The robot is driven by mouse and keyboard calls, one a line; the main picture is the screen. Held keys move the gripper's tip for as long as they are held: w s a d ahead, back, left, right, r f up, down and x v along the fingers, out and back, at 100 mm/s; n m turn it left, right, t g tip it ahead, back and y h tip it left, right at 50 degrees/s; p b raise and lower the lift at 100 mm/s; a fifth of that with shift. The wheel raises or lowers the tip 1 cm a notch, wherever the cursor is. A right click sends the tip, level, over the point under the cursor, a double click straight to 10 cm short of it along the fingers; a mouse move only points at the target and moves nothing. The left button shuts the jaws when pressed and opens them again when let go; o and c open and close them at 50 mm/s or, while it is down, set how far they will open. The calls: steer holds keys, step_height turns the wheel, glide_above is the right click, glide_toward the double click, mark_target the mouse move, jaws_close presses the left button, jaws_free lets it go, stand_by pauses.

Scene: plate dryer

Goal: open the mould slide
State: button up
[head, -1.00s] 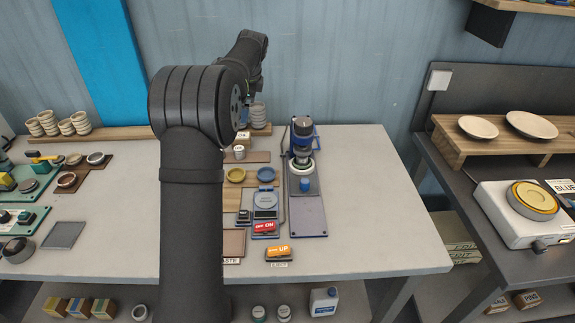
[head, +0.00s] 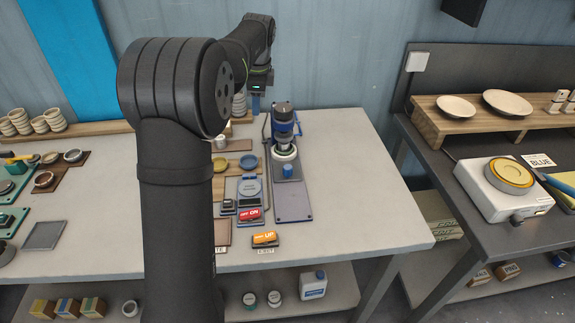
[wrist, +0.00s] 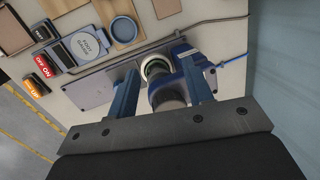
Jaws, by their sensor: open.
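The press (head: 283,122) has a dark cylindrical top and a blue body, and stands at the back of a long grey-blue base plate (head: 292,204). A pale ring with a dark green inside sits under its head. A small blue knob (head: 288,171) stands on the plate just in front. My gripper (head: 256,104) is above the back of the table, left of the press head. In the wrist view my gripper (wrist: 163,88) is open, its two blue fingers either side of the press (wrist: 168,90) in the picture. I cannot make out the knob there. Contact cannot be told.
Left of the base plate are a round grey gauge (head: 250,188), a red switch (head: 250,215) and an orange switch (head: 265,239). The table's right part (head: 370,190) is clear.

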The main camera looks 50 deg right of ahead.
steer(key=m+g+y, duration=0.1)
steer(key=g, duration=0.1)
glide_toward(288, 167)
step_height(288, 167, down, 10)
steer(key=shift+w+f, duration=0.1)
steer(key=shift+f, duration=0.1)
steer(key=shift+c, duration=0.5)
